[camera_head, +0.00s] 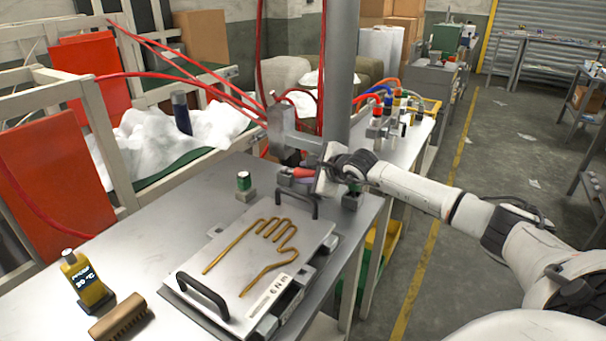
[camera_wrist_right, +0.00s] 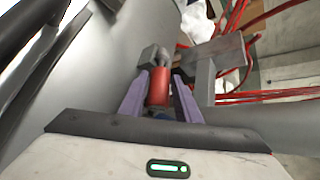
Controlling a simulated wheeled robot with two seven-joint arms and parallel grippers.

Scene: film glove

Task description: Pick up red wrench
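The red wrench (camera_head: 303,173) lies at the back of the metal workbench, in or at a small grey holder. In the right wrist view its red cylindrical handle (camera_wrist_right: 159,87) is between the two purple fingers, with a grey end beyond it. My right gripper (camera_head: 318,181) reaches in from the right, its fingers around the handle. The fingers stand apart by about the handle's width; I cannot tell whether both press on it. My left gripper is not in view.
A grey post (camera_head: 340,70) rises right behind my right gripper. A metal plate (camera_head: 205,262) with a brown hand-shaped outline and black handles lies in front. A green-and-black can (camera_head: 244,182) stands to the left. A yellow bottle (camera_head: 84,280) and brush (camera_head: 119,316) are at front left.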

